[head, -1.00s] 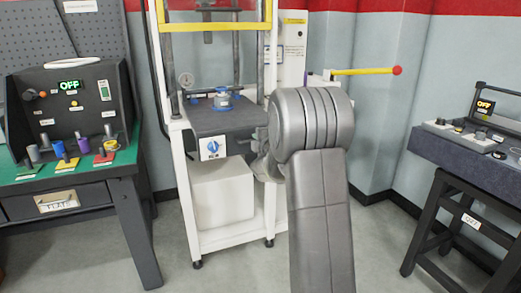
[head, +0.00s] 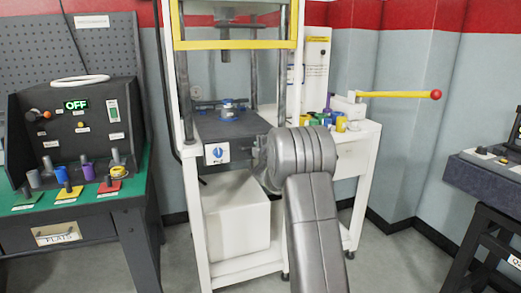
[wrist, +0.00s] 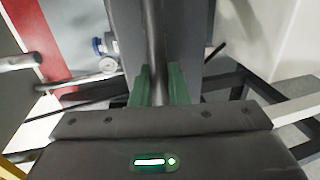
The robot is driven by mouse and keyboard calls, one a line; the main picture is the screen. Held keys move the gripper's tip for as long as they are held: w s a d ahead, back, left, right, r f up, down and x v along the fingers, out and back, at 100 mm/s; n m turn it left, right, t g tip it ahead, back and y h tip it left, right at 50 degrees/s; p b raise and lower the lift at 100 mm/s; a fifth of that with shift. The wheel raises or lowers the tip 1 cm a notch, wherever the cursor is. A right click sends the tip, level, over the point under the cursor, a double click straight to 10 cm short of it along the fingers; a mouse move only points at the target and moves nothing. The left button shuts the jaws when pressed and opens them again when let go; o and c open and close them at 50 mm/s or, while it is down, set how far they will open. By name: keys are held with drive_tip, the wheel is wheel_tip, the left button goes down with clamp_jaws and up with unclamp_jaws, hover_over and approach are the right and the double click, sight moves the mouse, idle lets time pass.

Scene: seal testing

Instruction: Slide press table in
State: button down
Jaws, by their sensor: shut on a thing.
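The press table (head: 235,128) is a dark flat slab at the front of the white press frame, between its grey posts. A round blue-and-white fixture (head: 228,110) sits on it, and a white plate with a blue symbol (head: 217,154) is on its front. My gripper (wrist: 160,78) is shut on a grey bar (wrist: 155,35), with a green pad on either side of it. The bar runs beside a dark slab, probably the table's edge. In the head view my arm's wrist is at the table's right front corner and hides the grip.
A white box (head: 237,222) stands on the frame's lower shelf. To the right is a white side table with several coloured cylinders (head: 325,117) and a yellow lever (head: 395,95). A green-topped bench (head: 140,190) stands close on the left, a dark bench (head: 495,175) on the right.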

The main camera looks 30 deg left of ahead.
drive_tip(key=shift+w+a, duration=0.2)
drive_tip(key=shift+a, duration=0.05)
drive_tip(key=shift+r, duration=0.25)
drive_tip(key=c, duration=1.7)
unclamp_jaws()
drive_tip(key=shift+o, duration=1.2)
drive_tip(key=shift+w+a+f, duration=0.15)
drive_tip(key=shift+a+f, duration=0.05)
drive_tip(key=shift+d, duration=0.1)
drive_tip(key=v, duration=1.3)
drive_tip(key=shift+s+d+b, duration=0.25)
drive_tip(key=shift+d+b, duration=0.05)
